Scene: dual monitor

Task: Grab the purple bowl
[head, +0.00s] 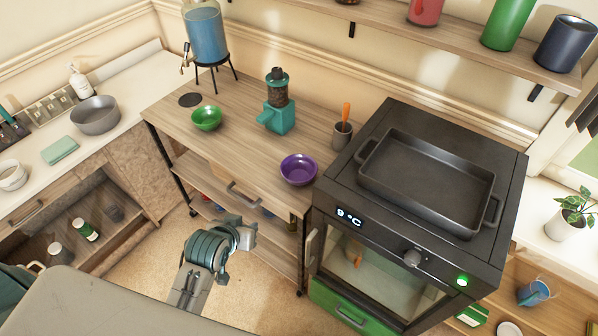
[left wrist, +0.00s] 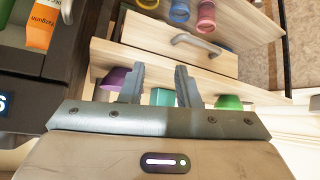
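The purple bowl (head: 299,169) sits upright on the wooden cart top, near its front right corner beside the oven. It also shows in the left wrist view (left wrist: 114,81), to the left of my fingers and partly hidden by one. My left gripper (head: 246,234) is in front of the cart and apart from the bowl, below and left of it in the head view. In the left wrist view its two fingers (left wrist: 160,82) are spread with nothing between them. My right gripper is in neither view.
A green bowl (head: 207,118), a teal grinder (head: 279,112), a grey cup with an orange utensil (head: 342,134) and a drink dispenser (head: 206,38) stand on the cart (head: 170,125). The black oven (head: 408,255) stands close to the right of the bowl.

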